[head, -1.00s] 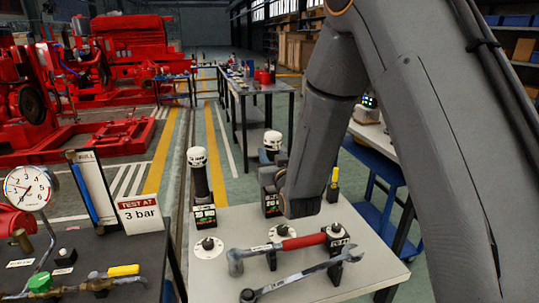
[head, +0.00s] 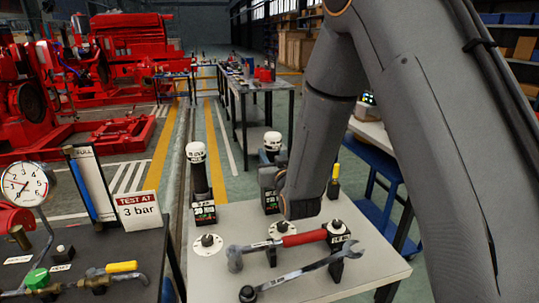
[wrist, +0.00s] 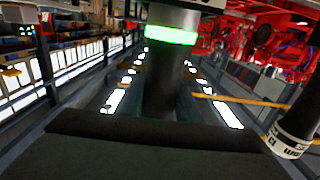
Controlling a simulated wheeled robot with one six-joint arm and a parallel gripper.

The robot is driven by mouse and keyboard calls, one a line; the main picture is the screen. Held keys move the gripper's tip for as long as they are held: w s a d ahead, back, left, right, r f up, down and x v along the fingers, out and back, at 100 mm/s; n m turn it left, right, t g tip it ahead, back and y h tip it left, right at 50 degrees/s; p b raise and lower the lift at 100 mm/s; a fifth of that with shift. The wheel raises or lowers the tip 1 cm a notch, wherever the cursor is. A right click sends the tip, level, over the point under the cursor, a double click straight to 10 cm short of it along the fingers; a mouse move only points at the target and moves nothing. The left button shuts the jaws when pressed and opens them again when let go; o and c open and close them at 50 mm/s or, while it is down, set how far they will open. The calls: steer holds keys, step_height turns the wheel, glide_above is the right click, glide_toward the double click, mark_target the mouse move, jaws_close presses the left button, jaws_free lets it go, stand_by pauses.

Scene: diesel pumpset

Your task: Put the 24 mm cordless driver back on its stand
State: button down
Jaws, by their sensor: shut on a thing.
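My gripper (head: 270,182) is shut around the body of a dark cordless driver (head: 272,143) with a white top, behind the middle of the grey table. In the wrist view the held driver (wrist: 170,85) is a dark upright cylinder with a lit green ring. Its black foot with a small display shows below my gripper; I cannot tell whether it touches the table. A second, similar driver (head: 197,170) stands upright to the left; its white band shows in the wrist view (wrist: 293,143). I cannot read which is 24 mm. White discs with dark studs, left (head: 207,244) and middle (head: 276,230), lie in front.
A red-handled wrench (head: 300,240) and a long spanner (head: 310,271) lie on black rests at the table's front. A yellow-topped tool (head: 334,178) stands right of my arm.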

steer(key=shift+f, duration=0.1)
steer(key=c, duration=1.3)
jaws_free()
steer(key=shift+o, duration=0.4)
steer(key=shift+f, duration=0.1)
steer(key=b+v, duration=0.1)
steer(key=v, duration=0.6)
steer(key=shift+s, duration=0.4)
steer(key=shift+d+r, duration=0.1)
steer(key=shift+r, duration=0.15)
